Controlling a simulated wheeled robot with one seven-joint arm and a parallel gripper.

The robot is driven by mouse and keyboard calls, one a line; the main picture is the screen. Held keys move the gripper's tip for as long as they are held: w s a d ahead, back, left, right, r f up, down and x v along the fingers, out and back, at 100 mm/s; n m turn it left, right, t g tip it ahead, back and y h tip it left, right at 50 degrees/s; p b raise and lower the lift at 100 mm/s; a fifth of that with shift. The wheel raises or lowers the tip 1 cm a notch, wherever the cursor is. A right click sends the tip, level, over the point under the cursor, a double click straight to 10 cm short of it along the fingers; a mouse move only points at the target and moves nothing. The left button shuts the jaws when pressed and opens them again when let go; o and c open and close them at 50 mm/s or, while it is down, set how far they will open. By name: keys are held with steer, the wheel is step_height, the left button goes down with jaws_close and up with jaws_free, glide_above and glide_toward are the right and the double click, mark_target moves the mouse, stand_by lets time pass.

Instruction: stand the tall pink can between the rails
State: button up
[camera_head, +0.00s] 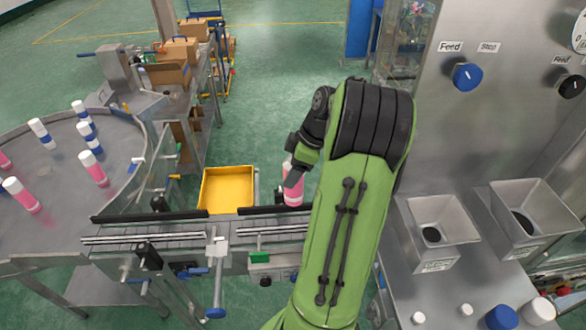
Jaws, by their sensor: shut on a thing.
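The tall pink can (292,194) has a pink body and a pale upper part. It is upright, close to the conveyor, right of the yellow tray. My gripper (294,178) is shut on its upper part, and the green arm covers what lies to the right. The rails (262,210) run along the conveyor (190,243), one dark rail at the back and light metal strips in front. The can's foot is near the back rail; I cannot tell whether it touches the belt.
A yellow tray (228,188) sits behind the conveyor. A round table (60,207) at the left carries several pink and blue cans. At the right stand a steel panel with knobs (467,76) and two steel hoppers (440,222). Boxes (168,73) stand on a bench behind.

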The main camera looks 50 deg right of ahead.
steer(key=d, duration=0.2)
steer(key=b, duration=0.4)
glide_above(296, 204)
steer(key=w+d, duration=0.2)
steer(key=d, duration=0.1)
step_height(296, 204, down, 5)
steer(key=shift+w+a+r, duration=0.1)
steer(key=shift+a, duration=0.05)
steer(key=shift+a+f+b, duration=0.15)
steer(key=shift+f+b, duration=0.5)
steer(key=shift+f, duration=0.05)
step_height(296, 204, down, 8)
steer(key=b, duration=0.6)
steer(key=shift+r+b, duration=0.1)
steer(key=shift+b, duration=0.2)
steer(key=shift+f+b, duration=0.4)
steer(key=shift+f, duration=0.1)
steer(key=o, duration=1.4)
steer(key=shift+o, duration=0.2)
steer(key=shift+r, duration=0.15)
